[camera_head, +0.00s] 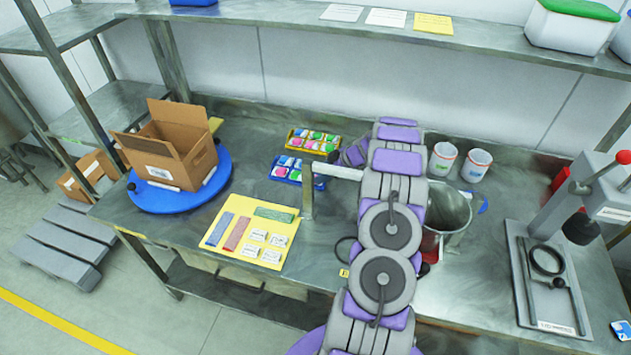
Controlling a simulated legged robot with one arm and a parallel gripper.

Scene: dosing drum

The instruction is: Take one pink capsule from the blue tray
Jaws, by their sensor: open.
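The blue tray (275,180) lies on the steel bench left of my arm and holds small capsules in pink, green, white and blue. A pink capsule (282,171) shows in its left part, with more pink beside it. My gripper (336,157) is at the end of my grey and purple arm, just right of the trays and apart from the pink capsules. It is open, but its fingers are small and partly hidden by my arm.
A yellow tray (292,148) with similar capsules sits behind the blue tray. A yellow mat (228,258) with bars and white pieces lies in front. A carton (170,150) stands on a blue disc. Two white cups (443,158) and a metal pot (450,212) stand right of my arm.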

